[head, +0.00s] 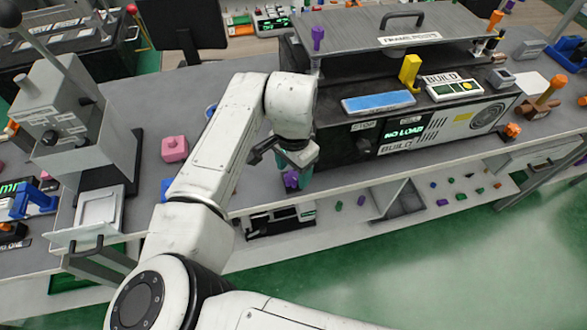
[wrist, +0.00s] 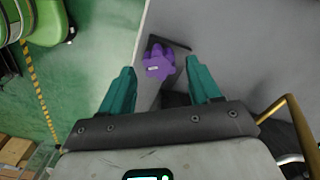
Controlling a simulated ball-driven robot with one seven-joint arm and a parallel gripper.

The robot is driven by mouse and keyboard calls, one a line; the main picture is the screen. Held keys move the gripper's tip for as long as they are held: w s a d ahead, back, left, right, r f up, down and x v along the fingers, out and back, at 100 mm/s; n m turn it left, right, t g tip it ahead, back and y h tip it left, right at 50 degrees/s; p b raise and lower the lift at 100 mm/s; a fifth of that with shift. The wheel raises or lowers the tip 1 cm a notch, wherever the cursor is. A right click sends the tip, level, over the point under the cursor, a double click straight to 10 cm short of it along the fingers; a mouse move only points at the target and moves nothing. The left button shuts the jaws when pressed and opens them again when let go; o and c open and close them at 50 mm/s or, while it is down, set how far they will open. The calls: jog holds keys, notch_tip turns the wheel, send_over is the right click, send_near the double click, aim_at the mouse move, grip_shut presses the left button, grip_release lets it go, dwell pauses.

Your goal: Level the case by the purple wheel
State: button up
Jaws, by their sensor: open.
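The case (head: 395,120) is a dark box with a grey lid, a green "NO LOAD" display and a round grille, standing on the grey bench. The purple wheel (head: 291,180) is a small lobed knob low by the case's left front corner, partly hidden by my gripper (head: 298,172). In the wrist view the purple wheel (wrist: 158,62) shows whole, just beyond and between the two teal fingertips of my gripper (wrist: 158,76). The fingers are spread and empty, with a gap to the wheel on each side. I cannot tell whether the case is level.
A second purple knob (head: 318,38) tops a post at the lid's left corner. A blue pad (head: 378,103), a yellow block (head: 410,72) and a "BUILD" panel (head: 455,87) sit on the case. A pink block (head: 175,148) and a grey lever machine (head: 75,130) stand left.

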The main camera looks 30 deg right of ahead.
jog(key=shift+f, duration=0.75)
jog(key=shift+c, duration=0.3)
jog(key=c, duration=1)
jog(key=shift+r, duration=0.1)
